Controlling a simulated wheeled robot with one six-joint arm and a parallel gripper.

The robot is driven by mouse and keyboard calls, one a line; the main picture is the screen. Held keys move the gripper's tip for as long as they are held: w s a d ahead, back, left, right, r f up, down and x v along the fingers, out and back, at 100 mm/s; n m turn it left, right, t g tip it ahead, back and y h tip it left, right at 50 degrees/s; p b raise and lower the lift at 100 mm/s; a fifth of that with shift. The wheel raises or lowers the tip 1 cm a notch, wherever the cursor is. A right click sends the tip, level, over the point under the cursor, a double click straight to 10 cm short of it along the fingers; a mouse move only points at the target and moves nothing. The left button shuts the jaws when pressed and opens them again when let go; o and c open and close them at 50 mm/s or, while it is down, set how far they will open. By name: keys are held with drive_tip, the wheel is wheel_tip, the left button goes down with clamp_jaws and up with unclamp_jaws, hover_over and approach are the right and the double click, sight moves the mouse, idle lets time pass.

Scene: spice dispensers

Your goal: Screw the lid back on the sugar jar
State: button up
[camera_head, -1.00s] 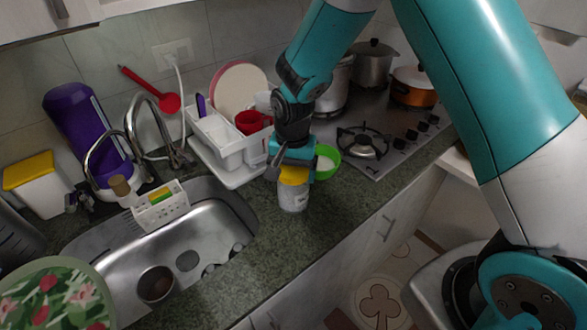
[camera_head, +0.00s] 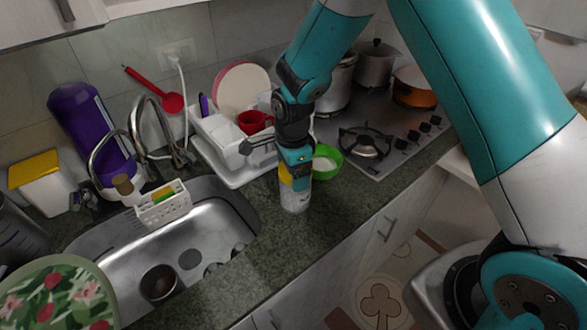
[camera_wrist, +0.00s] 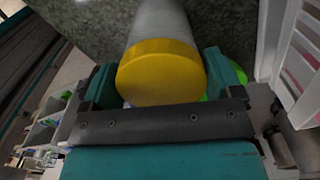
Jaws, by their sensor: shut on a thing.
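The sugar jar (camera_head: 294,200) is pale and stands upright on the counter, between the sink and the stove. Its yellow lid (camera_wrist: 160,72) sits on top of the jar. In the head view only a yellow strip of the lid (camera_head: 284,175) shows at the left of my gripper (camera_head: 296,177). My gripper points down over the jar and is shut on the lid. In the wrist view the teal fingers of my gripper (camera_wrist: 158,78) lie on either side of the lid. The jar body (camera_wrist: 158,22) extends beyond it. The thread is hidden.
A green bowl (camera_head: 328,160) with white contents stands close at the jar's right. A white dish rack (camera_head: 222,145) with a red cup (camera_head: 255,121) is behind left. The sink (camera_head: 200,235) lies left. The stove (camera_head: 375,140) is at the right. The counter in front of the jar is clear.

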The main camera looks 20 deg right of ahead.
drive_tip(key=m, duration=0.3)
drive_tip(key=shift+w, duration=0.1)
drive_tip(key=shift+m, duration=0.4)
drive_tip(key=m, duration=0.2)
drive_tip(key=shift+m, duration=0.4)
drive_tip(key=m, duration=0.6)
drive_tip(key=shift+w+d+f, duration=0.1)
drive_tip(key=shift+w+d, duration=0.05)
drive_tip(key=shift+w, duration=0.05)
drive_tip(key=o, duration=0.7)
drive_tip(key=shift+o, duration=0.2)
